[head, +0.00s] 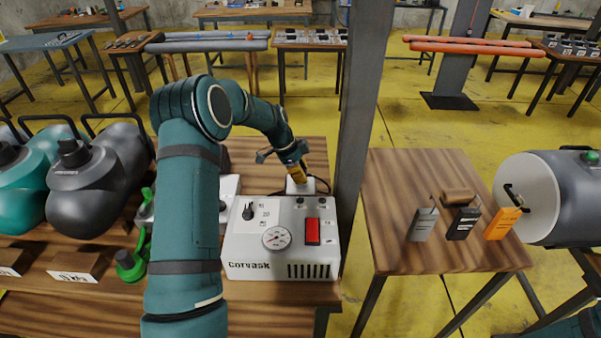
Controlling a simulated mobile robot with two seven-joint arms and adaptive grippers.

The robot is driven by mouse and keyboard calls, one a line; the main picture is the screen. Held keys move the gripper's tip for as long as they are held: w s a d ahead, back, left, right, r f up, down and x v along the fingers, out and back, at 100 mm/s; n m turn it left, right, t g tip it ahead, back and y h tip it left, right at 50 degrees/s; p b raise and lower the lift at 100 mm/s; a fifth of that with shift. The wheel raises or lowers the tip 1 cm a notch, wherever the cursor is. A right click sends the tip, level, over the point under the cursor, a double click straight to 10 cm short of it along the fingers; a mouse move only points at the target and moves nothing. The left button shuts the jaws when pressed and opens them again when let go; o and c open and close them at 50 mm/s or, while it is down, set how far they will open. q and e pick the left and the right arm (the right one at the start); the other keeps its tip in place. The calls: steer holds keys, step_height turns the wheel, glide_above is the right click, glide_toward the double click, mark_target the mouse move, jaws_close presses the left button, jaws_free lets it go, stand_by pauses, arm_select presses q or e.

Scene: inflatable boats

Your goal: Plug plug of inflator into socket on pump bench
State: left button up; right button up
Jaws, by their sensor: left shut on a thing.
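The inflator (255,264), a white box marked CORVASK with a gauge, a black knob and a red switch, stands on the wooden pump bench (312,150). My left gripper (299,174) reaches down behind it, shut on what looks like the plug, which is mostly hidden. A small white block (300,187), seemingly the socket, is right under the fingertips. I cannot tell whether the plug is in it. A black cable (325,184) curves beside the block. My right gripper is not in view.
A grey post (358,110) rises close to the bench's right side. Dark and teal pumps (95,190) stand at left. A side table (400,175) at right holds grey, black and orange tags (503,224). A grey cylinder (565,200) is at far right.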

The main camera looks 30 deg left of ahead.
arm_select(q)
steer(key=shift+f+b, duration=0.6)
steer(key=shift+f, duration=0.05)
stand_by(0.5)
steer(key=o, duration=1.1)
steer(key=shift+c, duration=0.2)
steer(key=shift+r, duration=0.1)
steer(key=v, duration=1.2)
